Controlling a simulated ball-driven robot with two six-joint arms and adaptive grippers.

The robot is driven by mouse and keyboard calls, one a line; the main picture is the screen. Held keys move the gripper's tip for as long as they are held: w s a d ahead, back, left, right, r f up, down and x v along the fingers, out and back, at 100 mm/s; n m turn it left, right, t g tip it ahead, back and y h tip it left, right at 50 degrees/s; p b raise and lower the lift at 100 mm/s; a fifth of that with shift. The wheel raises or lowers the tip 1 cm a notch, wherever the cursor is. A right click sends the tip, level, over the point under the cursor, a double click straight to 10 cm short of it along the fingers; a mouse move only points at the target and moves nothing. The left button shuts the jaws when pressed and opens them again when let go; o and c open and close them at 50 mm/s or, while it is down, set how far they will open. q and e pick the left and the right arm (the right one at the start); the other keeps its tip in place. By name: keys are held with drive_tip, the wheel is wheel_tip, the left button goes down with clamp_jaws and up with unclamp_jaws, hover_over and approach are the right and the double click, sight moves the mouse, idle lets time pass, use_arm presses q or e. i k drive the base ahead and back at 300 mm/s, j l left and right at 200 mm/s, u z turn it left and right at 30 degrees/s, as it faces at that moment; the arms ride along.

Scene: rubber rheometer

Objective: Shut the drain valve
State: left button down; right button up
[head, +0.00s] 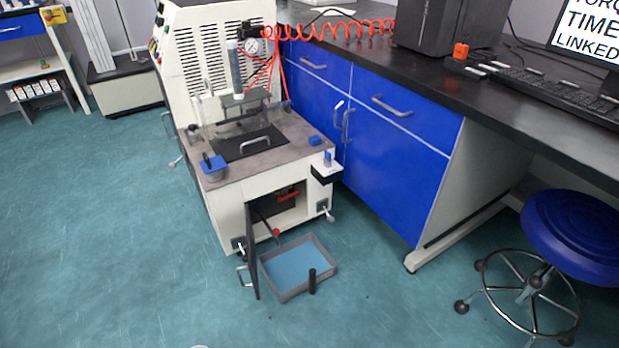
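The white rheometer (225,222) stands against the blue cabinets. Its lower front door (252,252) is swung open, showing a dark compartment. Inside is a red handle-like part (288,196). Lower down, at the compartment's front, is a dark rod ending in a red knob (276,232). I cannot tell for sure which of these is the drain valve, or its setting. A grey tray with a blue inside (297,270) lies on the floor in front of the opening. Neither of my grippers is in view.
A dark upright cylinder (312,281) stands at the tray's front edge. A blue stool (575,235) on casters is at the right, beside the black-topped bench (450,88). The green floor (110,230) at left and in front is clear.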

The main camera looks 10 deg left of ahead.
sight(296, 192)
drive_tip(key=i+l+u, duration=0.1)
drive_tip(key=i, duration=0.45)
drive_tip(key=i+l, duration=0.2)
drive_tip(key=i, duration=0.35)
drive_tip(key=i+l+u, duration=0.15)
drive_tip(key=i, duration=0.4)
